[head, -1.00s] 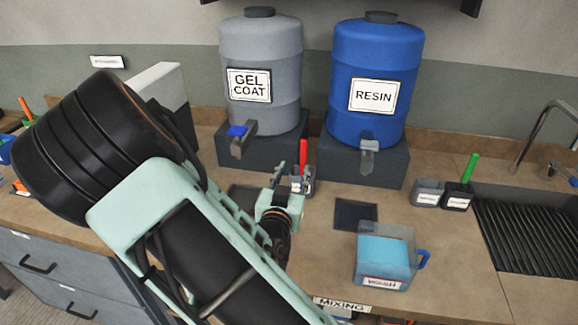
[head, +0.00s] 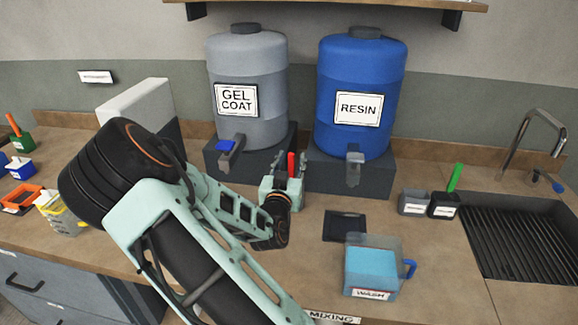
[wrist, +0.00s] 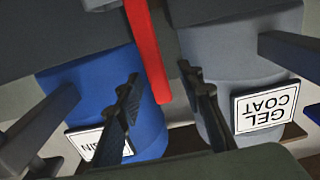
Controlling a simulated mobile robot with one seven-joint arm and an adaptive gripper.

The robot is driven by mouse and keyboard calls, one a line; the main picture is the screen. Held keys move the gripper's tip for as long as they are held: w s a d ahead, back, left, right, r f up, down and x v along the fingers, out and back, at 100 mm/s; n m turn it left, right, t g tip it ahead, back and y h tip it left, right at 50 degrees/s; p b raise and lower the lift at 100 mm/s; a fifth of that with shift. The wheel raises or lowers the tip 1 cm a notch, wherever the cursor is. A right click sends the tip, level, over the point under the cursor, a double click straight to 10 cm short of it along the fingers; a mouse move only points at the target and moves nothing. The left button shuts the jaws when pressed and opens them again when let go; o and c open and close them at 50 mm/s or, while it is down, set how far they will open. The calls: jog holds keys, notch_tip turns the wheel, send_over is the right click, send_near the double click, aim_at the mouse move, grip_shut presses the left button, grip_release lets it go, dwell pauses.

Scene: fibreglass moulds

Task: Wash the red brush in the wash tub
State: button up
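The red brush shows as an upright red handle (head: 291,164) in front of the gap between the two dispensers. Its lower end is hidden behind my gripper (head: 289,176). In the wrist view the red handle (wrist: 146,45) stands between the two black fingers of my gripper (wrist: 160,76), which are spread with visible gaps on both sides. The wash tub (head: 371,273) is a clear tub with blue contents, a blue handle and a WASH label. It stands on the counter to the right of and nearer than my gripper.
The grey GEL COAT dispenser (head: 247,85) and blue RESIN dispenser (head: 360,95) stand on dark blocks close behind my gripper. A dark mat (head: 345,226) lies behind the tub. Small cups, one with a green brush (head: 455,178), stand beside the sink (head: 520,240).

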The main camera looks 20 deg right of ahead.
jog(key=shift+w, duration=0.1)
jog(key=shift+c, duration=0.5)
grip_shut()
jog(key=shift+r, duration=0.1)
jog(key=shift+r+p, duration=3.6)
jog(key=shift+r, duration=1.8)
